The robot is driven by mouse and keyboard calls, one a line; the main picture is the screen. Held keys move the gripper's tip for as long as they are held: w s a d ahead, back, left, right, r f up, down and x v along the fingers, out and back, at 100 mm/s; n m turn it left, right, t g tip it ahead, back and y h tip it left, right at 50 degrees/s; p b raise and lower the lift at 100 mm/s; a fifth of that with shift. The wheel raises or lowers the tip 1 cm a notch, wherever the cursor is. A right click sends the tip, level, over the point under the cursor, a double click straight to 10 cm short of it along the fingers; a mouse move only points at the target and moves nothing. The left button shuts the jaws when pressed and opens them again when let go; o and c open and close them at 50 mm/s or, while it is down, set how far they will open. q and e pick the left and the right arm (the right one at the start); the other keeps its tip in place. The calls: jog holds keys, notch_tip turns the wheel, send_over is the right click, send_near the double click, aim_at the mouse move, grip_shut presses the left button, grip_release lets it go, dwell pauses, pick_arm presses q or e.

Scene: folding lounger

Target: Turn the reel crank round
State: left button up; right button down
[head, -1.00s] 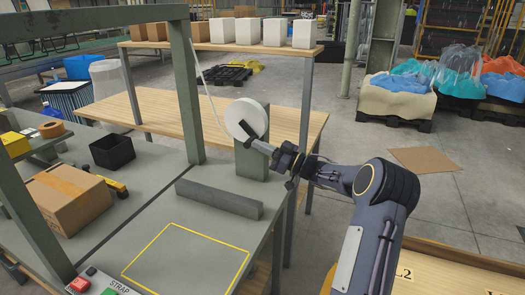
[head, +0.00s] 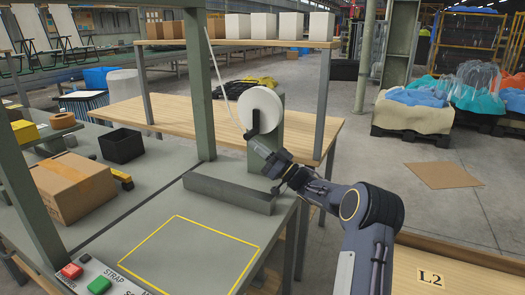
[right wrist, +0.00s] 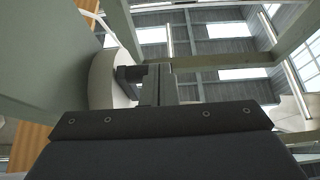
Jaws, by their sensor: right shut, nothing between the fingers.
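The white reel (head: 262,107) stands upright on a grey-green post (head: 268,155) at the far right of the bench. Its dark crank (head: 254,128) shows against the reel's lower left face. My right gripper (head: 257,143) is at the crank's lower end, shut with nothing between its fingers. In the right wrist view, the crank's dark handle (right wrist: 130,74) sticks out from the reel (right wrist: 103,80) and reaches close beside my shut fingers (right wrist: 158,84). I cannot tell whether they touch. My left gripper is not in view.
A low grey bar (head: 228,193) lies on the bench in front of the post. A green frame upright (head: 199,90) stands left of the reel. A wooden table (head: 180,110) with a shelf of boxes is behind. The yellow-outlined area (head: 188,255) is clear.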

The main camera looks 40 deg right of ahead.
aim_at(261, 129)
jog(key=shift+w+a+f, duration=0.1)
jog(key=shift+w+a, duration=0.05)
jog(key=shift+w, duration=0.2)
dwell(0.5)
jog(key=s+r+p, duration=0.1)
jog(key=p, duration=0.1)
jog(key=s+d+r+p, duration=0.1)
jog(key=s+r+p, duration=0.1)
jog(key=s+d+r+p, duration=0.1)
jog(key=p, duration=0.2)
jog(key=shift+s+d+r, duration=0.15)
jog(key=shift+s+d, duration=0.1)
jog(key=shift+s, duration=0.15)
jog(key=r+g+h+p, duration=0.1)
jog(key=p, duration=0.2)
jog(key=s+r+g+p, duration=0.1)
jog(key=g+p, duration=0.1)
jog(key=p, duration=0.1)
jog(key=r+g+h+p, duration=0.1)
jog(key=r+g+p, duration=0.1)
jog(key=p, duration=0.1)
jog(key=shift+s+d+h+p, duration=0.3)
jog(key=shift+d+p, duration=0.1)
jog(key=r+b+v, duration=0.1)
jog(key=r+v, duration=0.1)
jog(key=v, duration=1)
jog(key=shift+s+d+b, duration=0.25)
jog(key=shift+s+b, duration=0.1)
jog(key=shift+b, duration=0.05)
